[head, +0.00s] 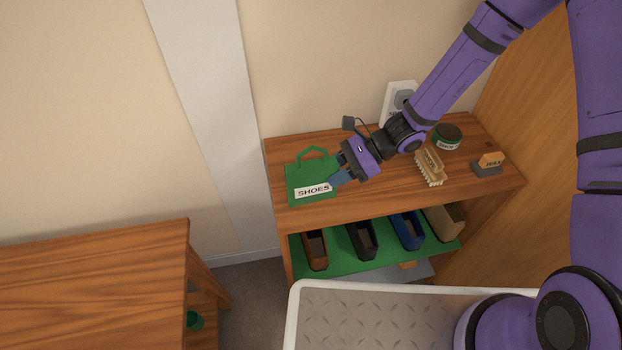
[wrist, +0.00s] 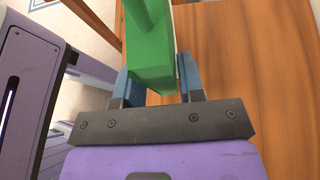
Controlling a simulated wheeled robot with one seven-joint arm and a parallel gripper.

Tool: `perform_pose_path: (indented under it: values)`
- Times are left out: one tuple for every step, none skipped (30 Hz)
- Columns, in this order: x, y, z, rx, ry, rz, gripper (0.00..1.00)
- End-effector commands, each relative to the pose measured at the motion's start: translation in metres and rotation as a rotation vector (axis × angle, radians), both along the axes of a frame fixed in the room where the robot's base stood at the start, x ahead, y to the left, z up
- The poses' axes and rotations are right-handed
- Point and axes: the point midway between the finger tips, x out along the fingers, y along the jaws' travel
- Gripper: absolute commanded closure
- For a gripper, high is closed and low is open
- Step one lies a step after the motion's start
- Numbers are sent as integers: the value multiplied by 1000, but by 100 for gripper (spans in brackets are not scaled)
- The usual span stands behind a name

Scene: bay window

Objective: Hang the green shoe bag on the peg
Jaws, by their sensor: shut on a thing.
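The green shoe bag (head: 303,174), with a white "SHOES" label and a loop handle on top, is at the left end of the wooden shelf top. My gripper (head: 342,180) is shut on the bag's right side. In the wrist view, the green bag (wrist: 152,68) sits between the two blue fingers (wrist: 155,88). I cannot tell whether the bag touches the shelf top. A white plate (head: 389,104) with a grey round part is against the wall behind my arm, partly hidden; I cannot tell whether this is the peg.
On the wooden shelf (head: 290,217) stand a brush (head: 430,166), a dark round tin (head: 447,136) and an orange-topped block (head: 490,162). Several shoes sit on the green lower shelf (head: 335,258). A wooden table (head: 95,280) is at left. A wooden panel (head: 535,130) bounds the right.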

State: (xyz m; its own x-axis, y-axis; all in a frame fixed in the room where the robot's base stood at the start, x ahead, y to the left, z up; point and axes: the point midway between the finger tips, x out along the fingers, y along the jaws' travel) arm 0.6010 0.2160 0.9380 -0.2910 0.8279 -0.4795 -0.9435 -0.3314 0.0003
Motion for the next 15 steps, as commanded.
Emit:
perform_pose_path:
  values:
    - [0,0,2,0,-1,0,97]
    - [0,0,3,0,-1,0,97]
    - [0,0,6,1,-2,0,97]
    - [0,0,8,1,-2,0,97]
    - [1,0,10,1,-3,1,97]
    - [0,0,13,1,-2,1,97]
    - [0,0,15,1,-2,1,97]
    - [0,0,17,1,-2,1,97]
    - [0,0,20,1,-2,1,97]
    - [0,0,22,1,-2,1,97]
    - [0,0,24,1,-2,1,97]
    - [0,0,27,2,-2,1,97]
    - [0,0,29,2,-2,1,97]
    - [0,0,31,2,-2,1,97]
    - [0,0,34,1,-2,1,97]
